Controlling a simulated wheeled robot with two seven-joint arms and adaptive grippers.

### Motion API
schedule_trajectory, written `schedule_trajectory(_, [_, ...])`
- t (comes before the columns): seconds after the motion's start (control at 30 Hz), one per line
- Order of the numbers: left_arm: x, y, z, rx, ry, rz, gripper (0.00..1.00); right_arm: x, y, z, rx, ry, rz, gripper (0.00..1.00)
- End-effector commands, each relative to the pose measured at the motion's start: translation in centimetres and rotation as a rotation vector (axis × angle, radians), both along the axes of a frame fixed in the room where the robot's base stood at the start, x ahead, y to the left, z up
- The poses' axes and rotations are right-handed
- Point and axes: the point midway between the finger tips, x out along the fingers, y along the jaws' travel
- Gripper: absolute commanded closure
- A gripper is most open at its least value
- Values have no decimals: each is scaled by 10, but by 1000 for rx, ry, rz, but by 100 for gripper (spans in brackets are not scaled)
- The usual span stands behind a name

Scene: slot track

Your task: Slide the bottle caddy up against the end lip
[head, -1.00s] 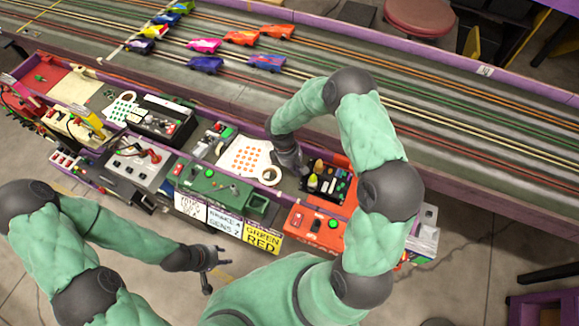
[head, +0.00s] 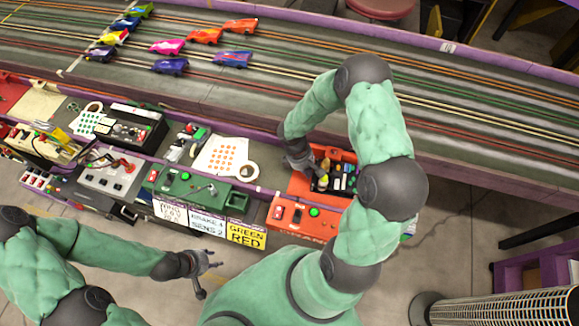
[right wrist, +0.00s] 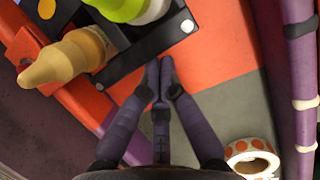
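The bottle caddy (head: 322,185) is a black open tray of small bottles on the red section of the trackside shelf. My right forearm hides its right side in the head view. My right gripper (head: 300,162) is at the caddy's left end. In the right wrist view its fingers (right wrist: 160,66) are together with nothing between them, their tips at the caddy's black wall (right wrist: 150,48). A tan-capped bottle (right wrist: 65,57) and a green one stand in the caddy. The end lip is not clearly seen; my right arm covers that end. My left gripper (head: 212,272) is open and empty, in front of the shelf.
A roll of tape (head: 249,171) and a dotted sheet (head: 222,155) lie left of the caddy. A red control box (head: 297,217) is in front. The slot track with several cars (head: 170,66) runs behind. Bare red shelf shows left of the caddy.

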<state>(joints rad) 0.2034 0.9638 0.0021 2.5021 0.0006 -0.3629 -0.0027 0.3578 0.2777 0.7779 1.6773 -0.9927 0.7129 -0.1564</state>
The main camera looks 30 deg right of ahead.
Motion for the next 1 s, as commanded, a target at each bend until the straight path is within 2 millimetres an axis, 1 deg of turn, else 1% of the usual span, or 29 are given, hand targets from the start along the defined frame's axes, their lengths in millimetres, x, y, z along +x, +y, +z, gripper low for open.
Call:
schedule_trajectory(0.03, [-1,0,-2,0,1,0,60,-13,-11,0,-1,3,-7,100])
schedule_trajectory(0.2, [-1,0,-6,0,2,-2,60,-47,-40,-1,-1,3,-8,100])
schedule_trajectory(0.3, [-1,0,-8,0,2,-2,60,-64,-54,-1,-1,2,-5,100])
schedule_trajectory(0.4, [-1,0,-10,0,2,-2,60,-75,-64,0,-1,2,-4,100])
schedule_trajectory(0.5, [-1,0,-10,0,2,-2,60,-82,-69,0,0,2,-2,100])
schedule_trajectory(0.6, [-1,0,-10,0,2,-2,60,-84,-71,0,-1,2,-1,100])
schedule_trajectory(1.0, [-1,0,-10,0,2,-2,60,-84,-70,0,-1,7,-2,100])
